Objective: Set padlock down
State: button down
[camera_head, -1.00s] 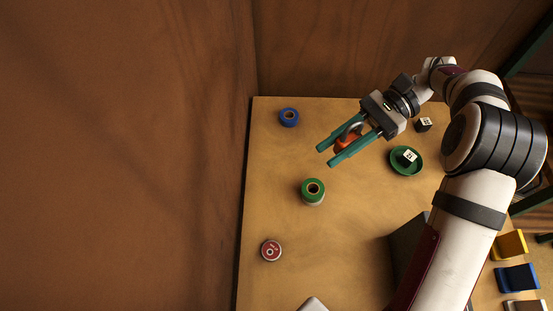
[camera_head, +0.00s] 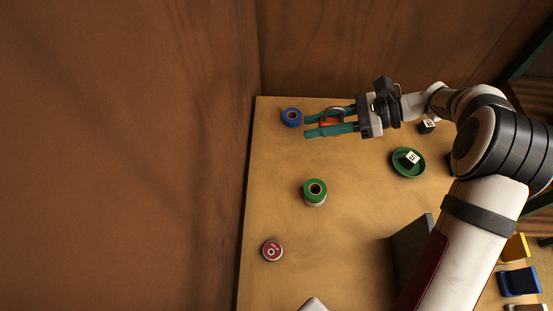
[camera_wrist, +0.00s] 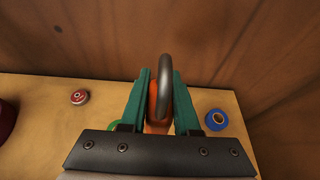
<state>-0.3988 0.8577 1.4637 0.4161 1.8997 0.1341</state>
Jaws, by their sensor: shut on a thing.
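The orange padlock (camera_head: 331,122) with a grey shackle is between the two teal fingers of my gripper (camera_head: 307,127). My gripper is shut on it and points left, above the far part of the wooden table (camera_head: 350,230). In the wrist view the padlock (camera_wrist: 157,126) sits between the fingers, with its dark shackle (camera_wrist: 165,85) arching up; the lower part of its body is hidden by my gripper. I cannot tell exactly how high it is above the table.
A blue tape roll (camera_head: 291,117) lies just left of my fingertips. A green roll (camera_head: 315,190) on a pale one and a red disc (camera_head: 272,251) stand nearer. The table's middle is mostly clear.

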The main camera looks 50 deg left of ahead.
notch_tip(320, 180, down, 7)
send_over(266, 161)
notch_tip(266, 161, down, 7)
jog(key=shift+f, duration=0.1)
notch_tip(266, 161, down, 3)
jog(key=shift+f, duration=0.3)
jog(key=shift+f, duration=0.1)
jog(key=c, duration=0.6)
grip_release()
jog(key=shift+c, duration=0.2)
